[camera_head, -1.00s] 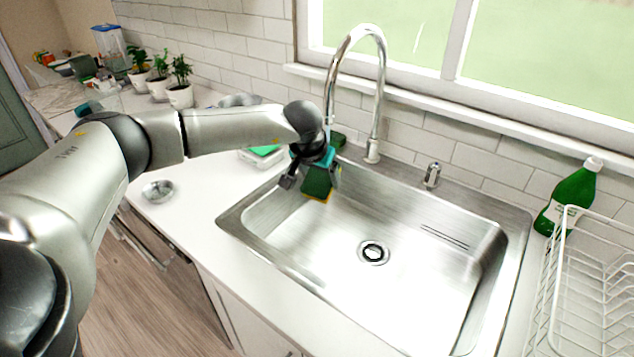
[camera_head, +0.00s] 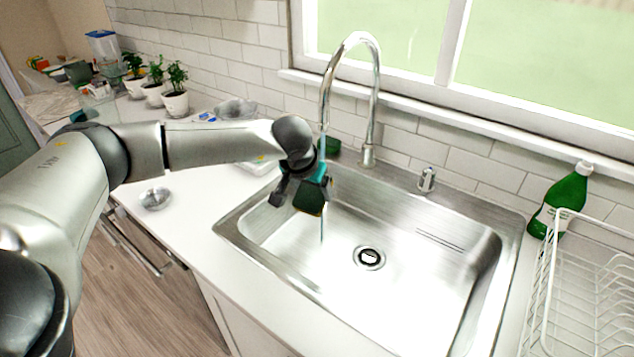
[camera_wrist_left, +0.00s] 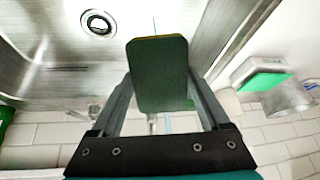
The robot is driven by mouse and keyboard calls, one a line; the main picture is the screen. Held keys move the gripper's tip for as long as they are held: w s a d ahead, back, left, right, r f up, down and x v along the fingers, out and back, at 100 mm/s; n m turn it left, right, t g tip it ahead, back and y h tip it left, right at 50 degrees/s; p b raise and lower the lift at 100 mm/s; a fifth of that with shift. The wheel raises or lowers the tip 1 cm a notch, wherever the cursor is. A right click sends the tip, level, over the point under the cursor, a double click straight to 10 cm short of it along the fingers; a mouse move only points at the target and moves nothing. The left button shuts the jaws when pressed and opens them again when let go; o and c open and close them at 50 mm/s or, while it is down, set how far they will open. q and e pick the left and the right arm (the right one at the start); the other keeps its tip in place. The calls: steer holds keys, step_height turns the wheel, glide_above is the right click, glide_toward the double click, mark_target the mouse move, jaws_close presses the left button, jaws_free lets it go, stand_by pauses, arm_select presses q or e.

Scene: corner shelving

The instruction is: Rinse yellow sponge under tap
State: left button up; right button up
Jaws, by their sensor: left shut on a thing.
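The sponge (camera_head: 309,198) is in my left gripper (camera_head: 300,193), over the left part of the steel sink (camera_head: 420,300). Its dark green face and a thin yellowish edge show. In the left wrist view, the dark green face of the sponge (camera_wrist_left: 160,75) sits between the two fingers, which are shut on it. The tall curved tap (camera_head: 371,110) stands behind the sink. A thin stream of water (camera_head: 322,228) falls from its spout and shows below, close beside the sponge. Whether it strikes the sponge is hard to tell. My right gripper is not in view.
A tap handle (camera_head: 427,180) stands on the sink's rear ledge. A green bottle (camera_head: 562,205) and a white dish rack (camera_head: 590,290) are at the right. A small metal bowl (camera_head: 155,198) and potted plants (camera_head: 174,103) stand on the left counter. The sink basin is otherwise empty.

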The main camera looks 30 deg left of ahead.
arm_select(q)
steer(key=shift+s+d+p, duration=0.15)
steer(key=shift+s+d, duration=0.05)
steer(key=shift+s, duration=0.65)
steer(key=shift+s+d+p, duration=0.15)
steer(key=shift+s+d, duration=0.1)
steer(key=shift+s, duration=0.55)
steer(key=shift+s+d+p, duration=0.15)
steer(key=shift+s+d, duration=0.05)
steer(key=shift+s, duration=0.65)
steer(key=p, duration=0.3)
glide_toward(306, 209)
steer(key=shift+s+d+f, duration=0.3)
steer(key=shift+s+f, duration=0.5)
steer(key=shift+f, duration=0.25)
